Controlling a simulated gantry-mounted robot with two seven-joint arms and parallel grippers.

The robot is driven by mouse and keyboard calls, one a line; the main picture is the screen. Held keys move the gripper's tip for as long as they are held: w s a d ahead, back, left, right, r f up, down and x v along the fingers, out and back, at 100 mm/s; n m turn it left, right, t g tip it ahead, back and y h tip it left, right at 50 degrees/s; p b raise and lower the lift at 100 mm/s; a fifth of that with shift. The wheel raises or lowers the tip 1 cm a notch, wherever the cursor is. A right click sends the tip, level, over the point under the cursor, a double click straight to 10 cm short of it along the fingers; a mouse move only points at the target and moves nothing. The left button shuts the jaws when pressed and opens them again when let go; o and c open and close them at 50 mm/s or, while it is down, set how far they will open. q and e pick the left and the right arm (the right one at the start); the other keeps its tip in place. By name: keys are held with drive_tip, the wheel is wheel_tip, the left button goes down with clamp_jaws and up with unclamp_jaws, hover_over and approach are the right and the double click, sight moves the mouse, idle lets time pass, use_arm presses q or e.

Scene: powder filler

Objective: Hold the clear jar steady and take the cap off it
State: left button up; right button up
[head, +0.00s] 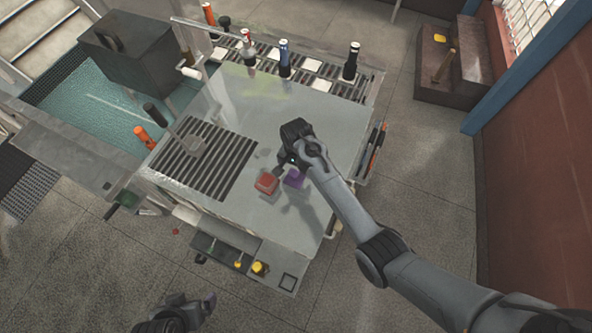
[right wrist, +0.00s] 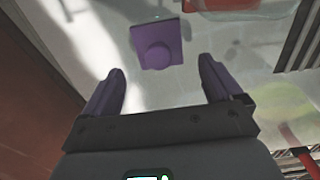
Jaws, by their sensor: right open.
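A red-topped, box-like thing (head: 267,183) stands on the glassy tabletop; the right wrist view shows its red part with clear walls at the top edge (right wrist: 228,6). It may be the clear jar with its cap on. A small clear vessel (head: 192,144) shows faintly over the dark slats, too small to identify. A purple square piece with a round knob (head: 294,178) lies right of the red thing and shows beyond my fingers (right wrist: 155,42). My right gripper (head: 284,164) is open and empty near both, its purple fingers apart (right wrist: 162,75). My left gripper (head: 180,315) is at the bottom edge, its jaws unclear.
A slatted dark grate (head: 205,160) fills the table's left part. Several bottles, including a blue one (head: 284,58) and a black one (head: 351,60), stand along the back rack. Tools (head: 373,150) hang at the right edge. The table's middle behind my right gripper is clear.

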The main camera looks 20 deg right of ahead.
sight(296, 171)
wheel_tip(296, 171, up, 8)
drive_tip(key=s+d+f+n+t, duration=0.1)
drive_tip(key=s+d+f+n, duration=0.2)
drive_tip(key=s, duration=0.9)
drive_tip(key=s+d+n+t, duration=0.25)
drive_tip(key=s+n, duration=0.25)
drive_tip(key=s, duration=0.6)
drive_tip(key=s+r+n+p, duration=0.3)
drive_tip(key=s+r+p, duration=0.3)
drive_tip(key=r, duration=0.4)
drive_tip(key=shift+d, duration=0.15)
